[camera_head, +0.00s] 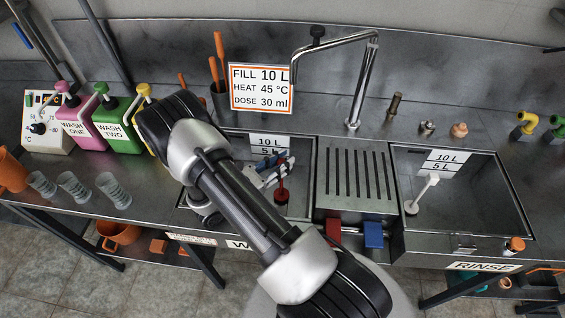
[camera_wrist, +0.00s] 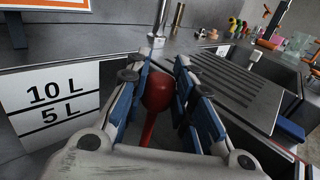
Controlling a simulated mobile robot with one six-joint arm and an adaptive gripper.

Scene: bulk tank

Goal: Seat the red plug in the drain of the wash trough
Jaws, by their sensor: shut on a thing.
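The red plug (camera_head: 282,195) is inside the wash trough (camera_head: 309,165), toward its right side, its stem roughly upright in the head view. My gripper (camera_head: 281,168) is shut on the upper part of the plug. In the wrist view the plug's round red knob (camera_wrist: 158,90) sits between the two blue-padded fingers (camera_wrist: 157,88), and its red stem runs down behind the palm. The drain is hidden in both views. I cannot tell whether the plug's base touches the trough floor.
A slatted drainboard (camera_head: 354,175) separates the wash trough from the rinse trough (camera_head: 475,205), which holds a white plug (camera_head: 421,195). A tall bent tap (camera_head: 357,85) stands behind. Red (camera_head: 333,229) and blue (camera_head: 373,235) blocks are at the front edge. Jugs (camera_head: 119,122) stand left.

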